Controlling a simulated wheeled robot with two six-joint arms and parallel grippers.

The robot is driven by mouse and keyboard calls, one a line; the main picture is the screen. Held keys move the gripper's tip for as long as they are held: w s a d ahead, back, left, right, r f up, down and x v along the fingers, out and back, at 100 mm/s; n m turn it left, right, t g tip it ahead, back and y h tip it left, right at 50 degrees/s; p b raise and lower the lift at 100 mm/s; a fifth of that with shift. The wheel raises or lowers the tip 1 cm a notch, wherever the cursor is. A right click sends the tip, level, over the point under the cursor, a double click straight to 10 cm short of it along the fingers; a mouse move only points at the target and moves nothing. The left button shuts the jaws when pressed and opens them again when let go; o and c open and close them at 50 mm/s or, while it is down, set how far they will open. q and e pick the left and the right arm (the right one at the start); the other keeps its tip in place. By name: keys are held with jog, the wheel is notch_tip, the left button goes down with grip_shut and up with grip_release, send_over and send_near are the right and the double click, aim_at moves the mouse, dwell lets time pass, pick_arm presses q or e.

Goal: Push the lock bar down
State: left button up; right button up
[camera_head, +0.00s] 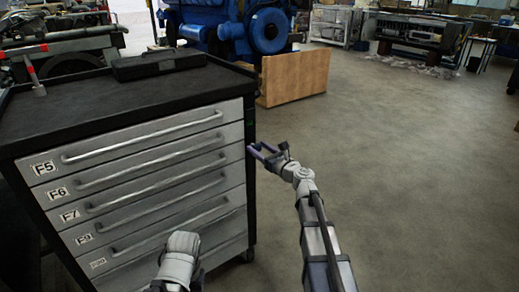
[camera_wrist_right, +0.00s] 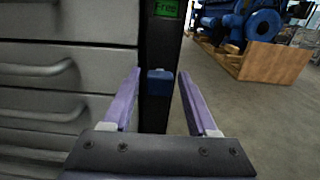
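The tool cabinet (camera_head: 140,115) stands at the left with its drawers shut. On its dark right corner post (camera_wrist_right: 156,112), a small blue block (camera_wrist_right: 160,82) sits below a green "Free" label (camera_wrist_right: 167,8); it looks like the lock bar's handle. My right gripper (camera_head: 262,150) is open and empty beside the post. In the right wrist view, its two purple fingers show to either side of the blue block, which lies ahead between the tips; I cannot tell the remaining distance.
A dark case (camera_head: 158,64) and a red-and-grey tool (camera_head: 33,72) are on the cabinet top. A wooden crate (camera_head: 294,77) and a blue engine (camera_head: 250,28) stand behind. The floor (camera_head: 410,160) to the right is clear.

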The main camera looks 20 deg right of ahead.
grip_shut()
dwell(1.1)
